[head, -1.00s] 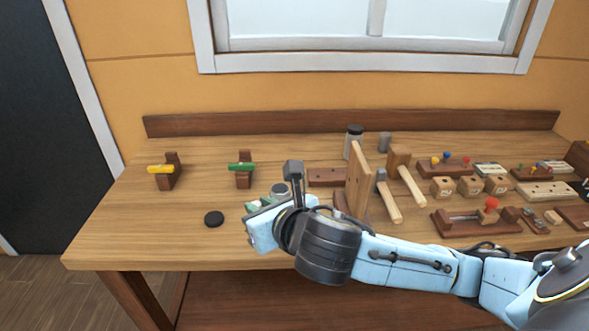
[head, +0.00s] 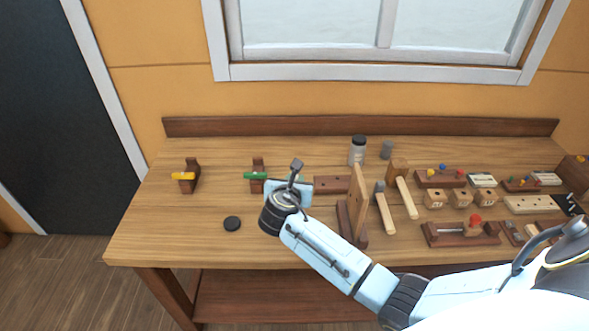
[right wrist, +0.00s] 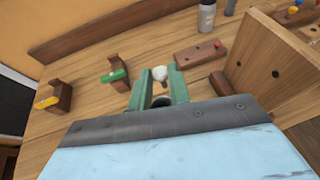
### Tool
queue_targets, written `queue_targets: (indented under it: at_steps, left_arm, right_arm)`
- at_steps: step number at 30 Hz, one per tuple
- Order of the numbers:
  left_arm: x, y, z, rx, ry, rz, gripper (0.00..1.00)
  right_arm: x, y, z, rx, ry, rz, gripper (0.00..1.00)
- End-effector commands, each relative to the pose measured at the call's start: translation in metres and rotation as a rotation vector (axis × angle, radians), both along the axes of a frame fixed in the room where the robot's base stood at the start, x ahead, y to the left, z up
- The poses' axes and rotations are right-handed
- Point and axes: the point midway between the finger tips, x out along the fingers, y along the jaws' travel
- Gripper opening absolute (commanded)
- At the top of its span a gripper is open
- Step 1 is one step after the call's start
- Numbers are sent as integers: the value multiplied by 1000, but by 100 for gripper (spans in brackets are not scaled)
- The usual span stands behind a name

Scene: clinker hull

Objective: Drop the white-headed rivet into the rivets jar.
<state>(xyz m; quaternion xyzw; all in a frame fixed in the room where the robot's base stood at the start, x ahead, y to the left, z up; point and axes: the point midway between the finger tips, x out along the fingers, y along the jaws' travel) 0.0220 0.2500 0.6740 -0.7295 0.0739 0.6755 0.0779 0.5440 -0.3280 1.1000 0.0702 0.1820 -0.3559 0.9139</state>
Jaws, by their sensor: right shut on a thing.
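My right gripper (head: 289,187) is over the middle of the bench, left of the upright wooden board. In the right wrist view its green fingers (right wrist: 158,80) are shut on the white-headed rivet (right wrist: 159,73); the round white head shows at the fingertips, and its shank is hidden. A round rim with a dark inside, apparently the rivets jar (right wrist: 162,102), shows partly between the fingers, nearer the palm. I cannot tell the height of the rivet over it. In the head view the gripper and wrist hide the jar. My left gripper is not in view.
A black disc (head: 232,223) lies front left of the gripper. Wooden stands with a yellow (head: 183,176) and a green (head: 256,175) piece stand to the left. The upright board (head: 357,203), mallets (head: 386,208) and a lidded bottle (head: 357,151) are right.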

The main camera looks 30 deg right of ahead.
Motion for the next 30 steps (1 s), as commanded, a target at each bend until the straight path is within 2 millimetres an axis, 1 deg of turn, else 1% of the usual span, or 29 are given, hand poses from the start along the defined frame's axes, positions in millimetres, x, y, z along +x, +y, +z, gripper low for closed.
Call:
queue_targets:
  at_steps: [1, 5, 11, 12, 15, 21, 25, 30]
  left_arm:
    - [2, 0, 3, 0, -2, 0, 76]
    - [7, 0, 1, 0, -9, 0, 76]
    - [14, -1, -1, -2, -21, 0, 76]
    - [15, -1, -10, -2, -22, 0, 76]
    - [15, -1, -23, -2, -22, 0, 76]
    - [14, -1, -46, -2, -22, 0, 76]
    - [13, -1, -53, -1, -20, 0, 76]
    - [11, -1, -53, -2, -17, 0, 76]
  right_arm:
    - [0, 0, -2, 1, 2, -3, 0]
    - [-1, 0, -8, 0, 1, -6, 0]
    - [-1, 0, -26, 1, 3, -5, 0]
    - [-1, 0, -31, 1, -1, -5, 0]
    - [-1, 0, -42, 2, 0, -4, 0]
    - [-1, 0, -59, 2, 0, -5, 0]
    - [-1, 0, -64, 2, 0, -5, 0]
    - [-1, 0, -63, 1, 1, -4, 0]
